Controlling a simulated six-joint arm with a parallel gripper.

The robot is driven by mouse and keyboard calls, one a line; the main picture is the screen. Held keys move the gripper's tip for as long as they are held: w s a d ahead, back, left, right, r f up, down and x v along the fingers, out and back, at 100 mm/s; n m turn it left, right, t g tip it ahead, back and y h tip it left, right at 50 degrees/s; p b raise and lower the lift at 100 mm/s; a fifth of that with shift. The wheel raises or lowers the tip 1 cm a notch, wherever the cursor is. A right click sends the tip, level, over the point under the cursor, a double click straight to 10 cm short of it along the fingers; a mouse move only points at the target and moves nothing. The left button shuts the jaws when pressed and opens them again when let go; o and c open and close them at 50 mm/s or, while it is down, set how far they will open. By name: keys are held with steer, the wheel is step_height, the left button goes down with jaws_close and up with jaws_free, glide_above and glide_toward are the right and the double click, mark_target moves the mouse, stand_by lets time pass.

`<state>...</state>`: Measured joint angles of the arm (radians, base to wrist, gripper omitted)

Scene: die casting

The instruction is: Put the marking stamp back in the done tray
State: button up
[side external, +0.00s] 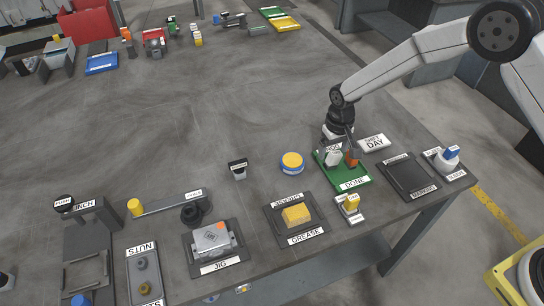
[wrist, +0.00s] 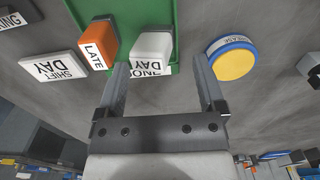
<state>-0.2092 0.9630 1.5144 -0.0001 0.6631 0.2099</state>
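The green done tray (side external: 362,180) stands at the right part of the bench; part of it shows at the top of the wrist view (wrist: 183,12). Two label-bearing blocks are at the tray: a white one marked DAY (wrist: 151,45) and an orange one marked LATE (wrist: 97,45). I cannot tell for certain which is the marking stamp. My gripper (wrist: 160,78) is open, with the white block near and between its fingertips and a clear gap to the right finger. In the side view my gripper (side external: 340,150) is low over the tray and hides part of it.
A SHIFT DAY plate (side external: 374,142) lies beside the tray. A blue-rimmed yellow round pad (side external: 292,162) stands to the left. An empty dark tray (side external: 410,178) and a blue-topped white item (side external: 449,158) are to the right. A grease tray (side external: 276,222) is nearer the front.

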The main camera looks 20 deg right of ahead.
mark_target(335, 154)
step_height(335, 154, up, 10)
steer(key=shift+f, duration=0.15)
stand_by(0.3)
stand_by(0.4)
steer(key=shift+s, duration=0.1)
steer(key=s+d+r+t, duration=0.1)
steer(key=s+d, duration=0.4)
steer(key=s, duration=0.6)
steer(key=s+d+r+t, duration=0.1)
steer(key=s+d+r, duration=0.2)
steer(key=s, duration=0.7)
steer(key=d, duration=0.2)
steer(key=shift+s+d+r+t, duration=0.3)
steer(key=shift+s+r, duration=0.05)
steer(key=shift+r, duration=0.05)
